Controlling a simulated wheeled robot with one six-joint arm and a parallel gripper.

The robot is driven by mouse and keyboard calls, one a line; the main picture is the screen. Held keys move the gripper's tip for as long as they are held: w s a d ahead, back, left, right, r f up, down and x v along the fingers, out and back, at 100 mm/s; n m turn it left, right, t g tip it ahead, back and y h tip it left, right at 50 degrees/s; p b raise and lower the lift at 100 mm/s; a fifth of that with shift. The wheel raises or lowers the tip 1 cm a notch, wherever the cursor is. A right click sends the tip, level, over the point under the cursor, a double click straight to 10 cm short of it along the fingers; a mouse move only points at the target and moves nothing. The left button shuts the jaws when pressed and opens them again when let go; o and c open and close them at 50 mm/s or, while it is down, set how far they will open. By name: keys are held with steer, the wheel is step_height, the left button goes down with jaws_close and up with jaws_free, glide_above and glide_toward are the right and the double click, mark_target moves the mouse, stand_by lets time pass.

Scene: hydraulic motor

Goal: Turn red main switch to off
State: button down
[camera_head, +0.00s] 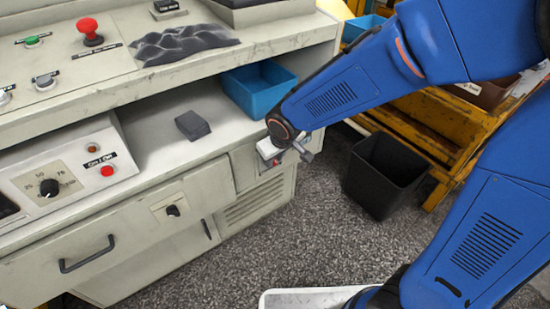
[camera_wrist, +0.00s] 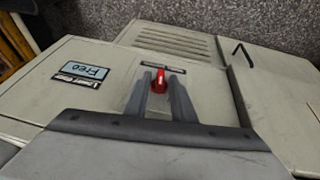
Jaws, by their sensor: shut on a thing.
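The red main switch (camera_wrist: 160,80) sits on the front panel of the grey cabinet, under a small dark label, in the wrist view. My gripper (camera_wrist: 162,88) has its two fingers on either side of the red knob, shut on it. In the head view my gripper (camera_head: 303,146) is at the cabinet's right front panel, below the blue bin. A little red of the switch (camera_head: 277,162) shows there, mostly hidden by my wrist. The small size of the knob leaves its exact setting hard to read.
A panel marked "Free" (camera_wrist: 80,74) is left of the switch in the wrist view. A blue bin (camera_head: 258,88) and a dark block (camera_head: 192,125) stand on the shelf. A black bin (camera_head: 384,175) is on the floor to the right. A drawer handle (camera_head: 87,254) sticks out at left.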

steer(key=shift+s+a+f+t+h, duration=0.1)
steer(key=shift+s+a+t+h, duration=0.1)
steer(key=shift+t+h, duration=0.4)
steer(key=shift+s+a+f+n+t+h, duration=0.1)
steer(key=shift+n+t+h, duration=0.15)
steer(key=shift+t+h, duration=0.4)
steer(key=shift+s+a+f+n+t+h, duration=0.1)
steer(key=shift+n+t+h, duration=0.25)
steer(key=shift+h, duration=0.45)
steer(key=shift+s+a+f+n+t+h, duration=0.1)
steer(key=shift+n+t+h, duration=0.1)
steer(key=shift+t+h, duration=0.5)
steer(key=shift+h, duration=0.25)
steer(key=c, duration=1.8)
jaws_free()
steer(key=shift+w, duration=0.1)
